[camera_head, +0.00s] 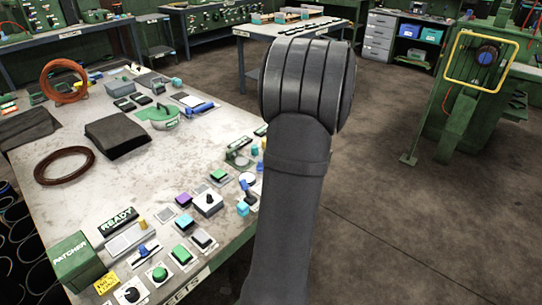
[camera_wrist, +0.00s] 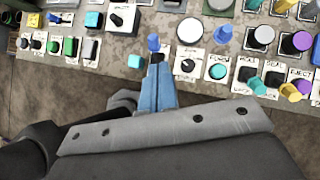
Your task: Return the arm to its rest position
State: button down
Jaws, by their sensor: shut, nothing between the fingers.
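My arm in its dark ribbed sleeve (camera_head: 300,170) rises up the middle of the head view and bends at a thick ribbed elbow. In the wrist view my gripper (camera_wrist: 157,62) has light blue fingers closed together, with nothing held between them. Its tips show against the edge of the control-covered bench, just below a small blue knob (camera_wrist: 153,42). I cannot tell whether they touch anything. The sleeve's grey cuff (camera_wrist: 165,130) fills the lower part of the wrist view. In the head view the gripper cannot be made out for certain; the arm hides part of the bench edge.
The worn bench (camera_head: 110,185) bears several buttons and knobs along its front edge, cable coils (camera_head: 64,165), a black sloped box (camera_head: 118,135) and a green box (camera_head: 75,262). Open floor (camera_head: 430,220) lies to the right. A green machine (camera_head: 462,120) stands at the far right.

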jog(key=shift+t+y, duration=0.6)
jog(key=shift+y, duration=0.1)
jog(key=s+a+f, duration=0.1)
jog(key=f, duration=0.3)
jog(key=a+f, duration=0.1)
jog(key=f, duration=0.3)
jog(key=s+a+f, duration=0.1)
jog(key=f, duration=0.3)
jog(key=shift+s+a+f, duration=0.15)
jog(key=shift+s+a, duration=0.15)
jog(key=shift+a, duration=0.05)
jog(key=shift+s+d+f+n+t+y, duration=0.4)
jog(key=shift+s+d+f+t+y, duration=0.2)
jog(key=shift+t+y, duration=0.3)
jog(key=shift+w+r, duration=0.1)
jog(key=shift+r, duration=0.1)
